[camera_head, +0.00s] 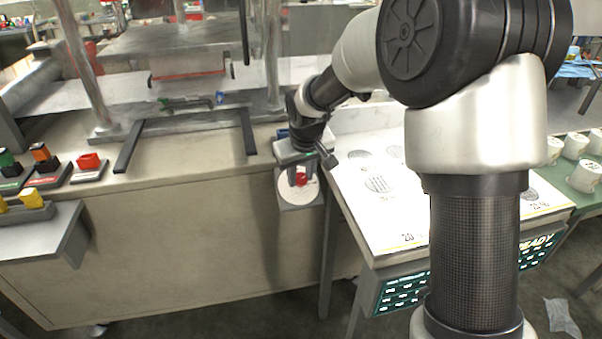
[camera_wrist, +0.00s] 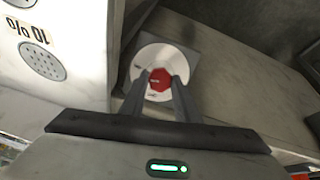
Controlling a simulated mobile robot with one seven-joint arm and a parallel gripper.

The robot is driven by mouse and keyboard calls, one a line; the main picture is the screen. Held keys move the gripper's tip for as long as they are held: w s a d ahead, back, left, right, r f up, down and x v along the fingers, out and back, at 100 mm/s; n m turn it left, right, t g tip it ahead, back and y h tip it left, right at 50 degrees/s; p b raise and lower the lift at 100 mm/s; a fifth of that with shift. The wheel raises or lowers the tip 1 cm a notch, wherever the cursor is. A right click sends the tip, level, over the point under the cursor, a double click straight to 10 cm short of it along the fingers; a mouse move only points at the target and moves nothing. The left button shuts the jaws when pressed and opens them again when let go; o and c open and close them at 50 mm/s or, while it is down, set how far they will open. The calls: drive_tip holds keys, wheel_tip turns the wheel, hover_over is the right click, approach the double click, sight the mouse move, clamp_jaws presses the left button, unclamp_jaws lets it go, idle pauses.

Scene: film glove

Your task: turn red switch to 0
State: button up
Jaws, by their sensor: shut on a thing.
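The red switch (camera_head: 301,179) is a red knob on a round pale dial plate (camera_head: 293,192) at the front side of the machine bench. In the wrist view the red knob (camera_wrist: 160,79) sits in the middle of the round white dial (camera_wrist: 147,59), which has small dark marks too small to read. My gripper (camera_head: 299,172) reaches down to the dial. In the wrist view my gripper (camera_wrist: 160,82) has one finger on each side of the knob and is shut on it. The fingers hide parts of the dial's lower half.
A white panel (camera_head: 375,225) with printed circles stands close to the right of the dial; its edge (camera_wrist: 75,60) shows in the wrist view. Several coloured blocks (camera_head: 88,161) sit at the left. A metal frame (camera_head: 180,120) stands on the bench. White cups (camera_head: 584,177) are at the far right.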

drive_tip(key=n, duration=0.3)
drive_tip(key=shift+a+n+p, duration=0.1)
drive_tip(key=shift+n+p, duration=0.2)
drive_tip(key=shift+p, duration=0.1)
drive_tip(key=n+p, duration=0.1)
drive_tip(key=n, duration=0.3)
drive_tip(key=shift+s+n+t+h, duration=0.15)
drive_tip(key=shift+n+t+h, duration=0.15)
drive_tip(key=shift+h, duration=0.1)
drive_tip(key=n, duration=0.3)
drive_tip(key=shift+f+n+t+p, duration=0.1)
drive_tip(key=shift+n+t+p, duration=0.3)
drive_tip(key=shift+n, duration=1.6)
drive_tip(key=o, duration=1)
drive_tip(key=shift+o, duration=0.2)
